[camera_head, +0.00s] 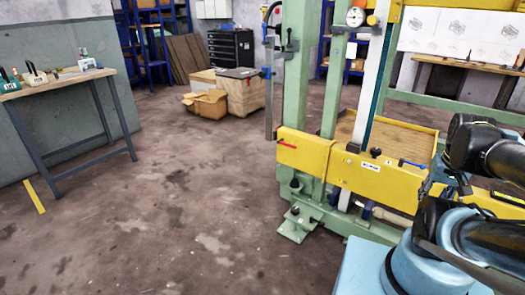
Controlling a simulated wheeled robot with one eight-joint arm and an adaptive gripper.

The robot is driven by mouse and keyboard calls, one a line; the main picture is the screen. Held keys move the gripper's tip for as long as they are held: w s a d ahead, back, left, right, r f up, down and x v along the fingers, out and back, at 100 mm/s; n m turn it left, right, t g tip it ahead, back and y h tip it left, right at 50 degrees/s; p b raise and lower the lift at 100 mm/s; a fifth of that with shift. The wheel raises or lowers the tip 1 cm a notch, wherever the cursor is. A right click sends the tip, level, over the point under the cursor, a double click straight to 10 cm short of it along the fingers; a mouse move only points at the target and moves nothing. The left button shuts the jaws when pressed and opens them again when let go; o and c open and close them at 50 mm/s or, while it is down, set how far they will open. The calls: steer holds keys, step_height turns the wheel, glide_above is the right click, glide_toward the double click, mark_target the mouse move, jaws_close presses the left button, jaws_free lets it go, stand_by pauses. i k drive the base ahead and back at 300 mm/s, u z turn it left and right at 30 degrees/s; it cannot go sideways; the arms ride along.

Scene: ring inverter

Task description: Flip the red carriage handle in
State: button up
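I cannot tell for sure which one is the carriage handle. My dark arm is folded at the right. A narrow dark part that looks like my gripper (432,183) is in front of the yellow beam's right part, well right of the left red handle. Its fingers are not clear.
A blue handle (411,163) sits on the carriage's right part. The green machine frame (297,80) stands on a foot on the floor. A wooden tray (405,140) is behind the beam. A workbench (60,84) is at the left. The floor between is clear.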

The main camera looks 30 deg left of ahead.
mark_target(281, 142)
steer(key=u, duration=1.2)
